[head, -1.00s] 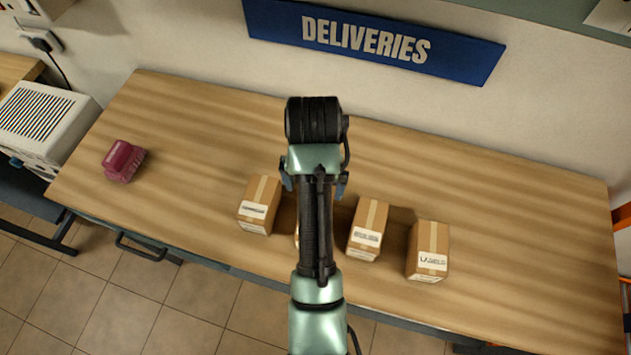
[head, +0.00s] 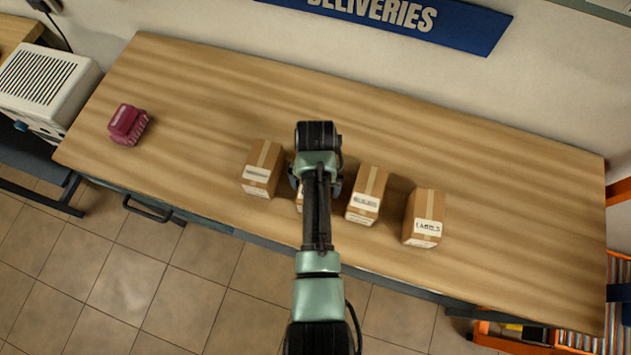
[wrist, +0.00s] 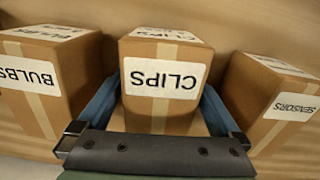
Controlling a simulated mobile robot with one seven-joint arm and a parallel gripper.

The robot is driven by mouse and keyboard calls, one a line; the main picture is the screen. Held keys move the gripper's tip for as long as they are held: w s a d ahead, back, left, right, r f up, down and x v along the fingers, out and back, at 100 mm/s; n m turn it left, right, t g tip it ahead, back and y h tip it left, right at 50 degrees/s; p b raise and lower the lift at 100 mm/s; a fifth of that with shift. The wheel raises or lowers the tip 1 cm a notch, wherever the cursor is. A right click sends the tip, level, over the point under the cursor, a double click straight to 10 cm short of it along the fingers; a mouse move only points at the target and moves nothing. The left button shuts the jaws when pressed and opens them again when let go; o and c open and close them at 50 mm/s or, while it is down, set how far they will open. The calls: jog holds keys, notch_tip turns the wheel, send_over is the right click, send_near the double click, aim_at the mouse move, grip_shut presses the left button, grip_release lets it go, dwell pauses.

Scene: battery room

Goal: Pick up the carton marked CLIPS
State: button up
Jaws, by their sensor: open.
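The carton marked CLIPS (wrist: 163,68) is a brown box with a white label and pale tape, in the middle of the wrist view. My gripper (wrist: 161,100) is open, with one blue finger on each side of this carton. I cannot tell whether the fingers touch it. In the head view my arm hides most of this carton; only a sliver (head: 299,196) shows left of the arm, on the wooden table (head: 500,190).
A carton marked LABELS (head: 424,212) stands further right. A dark red object (head: 128,125) lies far left. The table's back is clear.

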jog(key=shift+f, duration=0.6)
jog(key=shift+w, duration=0.1)
jog(key=c, duration=1.5)
jog(key=shift+c, duration=0.2)
jog(key=shift+r, duration=0.15)
